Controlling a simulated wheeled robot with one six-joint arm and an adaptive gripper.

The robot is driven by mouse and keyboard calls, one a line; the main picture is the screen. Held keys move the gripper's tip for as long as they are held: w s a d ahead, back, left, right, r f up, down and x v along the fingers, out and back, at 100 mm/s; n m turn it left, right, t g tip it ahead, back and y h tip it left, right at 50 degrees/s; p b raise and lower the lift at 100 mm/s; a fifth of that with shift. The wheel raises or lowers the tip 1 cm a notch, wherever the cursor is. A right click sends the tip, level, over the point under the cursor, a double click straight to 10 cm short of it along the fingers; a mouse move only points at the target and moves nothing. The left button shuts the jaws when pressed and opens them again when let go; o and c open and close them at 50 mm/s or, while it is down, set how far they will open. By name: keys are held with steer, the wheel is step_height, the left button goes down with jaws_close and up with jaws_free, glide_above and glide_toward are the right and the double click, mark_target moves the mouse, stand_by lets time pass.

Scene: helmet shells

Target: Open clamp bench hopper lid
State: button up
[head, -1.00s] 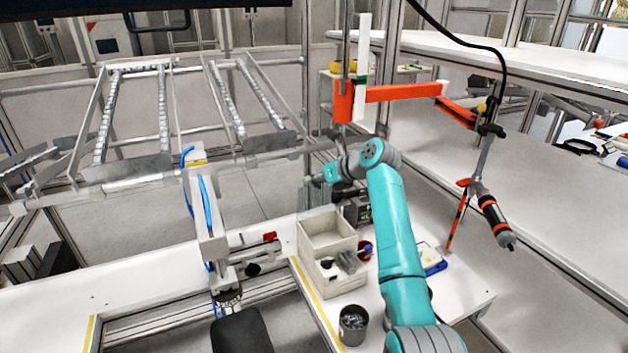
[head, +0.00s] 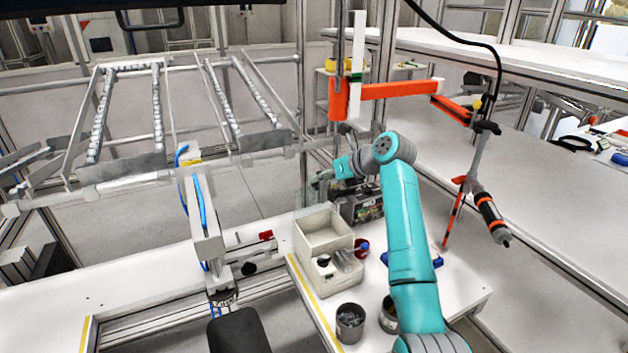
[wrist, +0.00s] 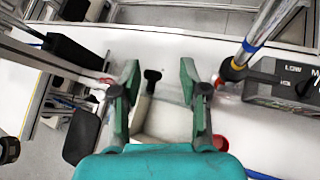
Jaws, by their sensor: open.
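The cream hopper bin (head: 322,236) stands on the white bench, with an open-topped upper compartment and a lower front tray holding small parts. In the wrist view its pale interior (wrist: 165,120) shows between my fingers. A clear panel, seemingly the lid (wrist: 172,88), lies at its far side; its edges are hard to make out. A black knob-like handle (wrist: 152,76) shows beside it, between the fingertips. My gripper (wrist: 157,82) is open and empty, with green-grey fingers apart on either side of the handle. In the head view my gripper (head: 314,186) is small, above and behind the bin.
Metal cups (head: 350,322) stand in front. An orange arm (head: 400,90) with a hanging tool (head: 490,215) is at right.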

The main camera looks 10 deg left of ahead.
steer(key=v, duration=0.7)
steer(key=shift+s+d, duration=0.1)
steer(key=shift+d, duration=0.05)
